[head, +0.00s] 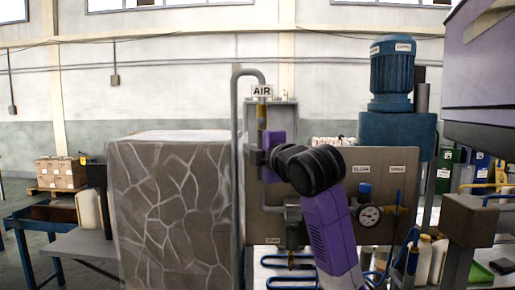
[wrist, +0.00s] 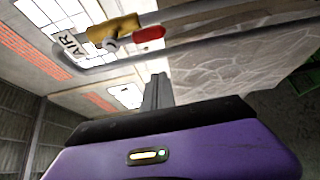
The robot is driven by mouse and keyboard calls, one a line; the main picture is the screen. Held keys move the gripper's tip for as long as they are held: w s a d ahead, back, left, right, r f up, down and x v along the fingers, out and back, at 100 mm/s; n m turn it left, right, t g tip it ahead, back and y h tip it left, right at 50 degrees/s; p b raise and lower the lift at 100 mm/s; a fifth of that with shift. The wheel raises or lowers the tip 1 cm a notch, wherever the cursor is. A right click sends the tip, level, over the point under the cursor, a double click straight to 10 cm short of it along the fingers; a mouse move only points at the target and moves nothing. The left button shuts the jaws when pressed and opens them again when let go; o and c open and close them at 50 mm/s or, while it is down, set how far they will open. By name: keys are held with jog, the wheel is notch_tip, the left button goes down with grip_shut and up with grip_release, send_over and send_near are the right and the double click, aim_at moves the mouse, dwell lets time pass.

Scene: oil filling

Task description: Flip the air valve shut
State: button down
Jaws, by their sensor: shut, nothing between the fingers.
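The air valve is a brass body (wrist: 113,30) with a red handle (wrist: 149,33) on a grey pipe, near the top of the wrist view. The handle lies roughly along the pipe. In the head view the brass valve (head: 262,114) shows small below the AIR sign (head: 262,90); its handle cannot be made out there. My gripper (wrist: 158,78) is shut and empty, its narrow grey fingers pointing up in the picture, below the red handle. A gap seems to show between fingertips and handle, but depth is hard to judge. In the head view my wrist hides part of the pipe.
A tall grey pipe (head: 235,180) runs in front, just left of the valve pipe. A stone-patterned block (head: 172,215) stands to the left. A panel with a pressure gauge (head: 369,215) and a blue motor (head: 392,70) are to the right. Bottles (head: 430,257) stand at lower right.

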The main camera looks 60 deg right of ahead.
jog(key=d, duration=0.1)
jog(key=d+p, duration=0.1)
jog(key=d, duration=0.1)
jog(key=w+d+p, duration=0.1)
jog(key=d, duration=0.1)
jog(key=shift+d, duration=0.2)
jog(key=shift+s+d, duration=0.15)
dwell(0.3)
